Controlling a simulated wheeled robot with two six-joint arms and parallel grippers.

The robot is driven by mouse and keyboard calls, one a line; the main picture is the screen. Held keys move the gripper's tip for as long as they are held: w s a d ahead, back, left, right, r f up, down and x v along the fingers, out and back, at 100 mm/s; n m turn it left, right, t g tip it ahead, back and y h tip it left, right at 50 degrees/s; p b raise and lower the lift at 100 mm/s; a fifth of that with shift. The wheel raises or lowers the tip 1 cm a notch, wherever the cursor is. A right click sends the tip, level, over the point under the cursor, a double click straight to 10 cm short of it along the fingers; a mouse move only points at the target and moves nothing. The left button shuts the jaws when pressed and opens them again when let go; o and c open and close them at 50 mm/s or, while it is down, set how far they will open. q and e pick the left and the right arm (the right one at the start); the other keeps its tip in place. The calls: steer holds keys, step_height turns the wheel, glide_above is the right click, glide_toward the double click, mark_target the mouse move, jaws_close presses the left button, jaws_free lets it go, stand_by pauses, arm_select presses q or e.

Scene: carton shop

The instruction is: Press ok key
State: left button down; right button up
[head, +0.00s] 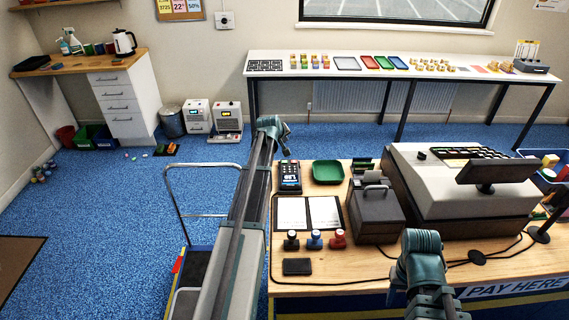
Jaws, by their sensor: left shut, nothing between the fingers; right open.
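A dark card terminal (289,178) with a small lit screen and a keypad stands at the back left of the counter. Its separate keys are too small to read, so I cannot tell which is the ok key. My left gripper (287,146) is shut and empty, above and just behind the terminal in the picture, apart from it as far as I can see. My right gripper (450,306) is open and empty at the counter's front, below the cash register (435,190). Its fingertips are hard to make out.
The counter (345,275) also holds a green tray (328,172), an open book (308,213), a dark metal box (375,212), several stamps (314,240) and a black pad (297,266). A screen (497,170) rises over the register. Cables lie at the right.

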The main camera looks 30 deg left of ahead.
mark_target(284, 164)
arm_select(q)
step_height(284, 164, down, 8)
steer(key=b, duration=0.7)
steer(key=shift+f+b, duration=0.15)
steer(key=shift+b, duration=0.2)
steer(key=shift+f, duration=0.1)
stand_by(1.3)
steer(key=shift+f+b, duration=0.3)
steer(key=shift+b, duration=0.1)
steer(key=shift+f+b, duration=0.35)
steer(key=shift+b, duration=0.05)
stand_by(0.5)
steer(key=shift+r, duration=0.1)
steer(key=shift+r+p, duration=0.75)
steer(key=shift+p, duration=0.1)
step_height(284, 164, up, 5)
steer(key=p, duration=0.5)
steer(key=shift+r, duration=0.1)
stand_by(0.7)
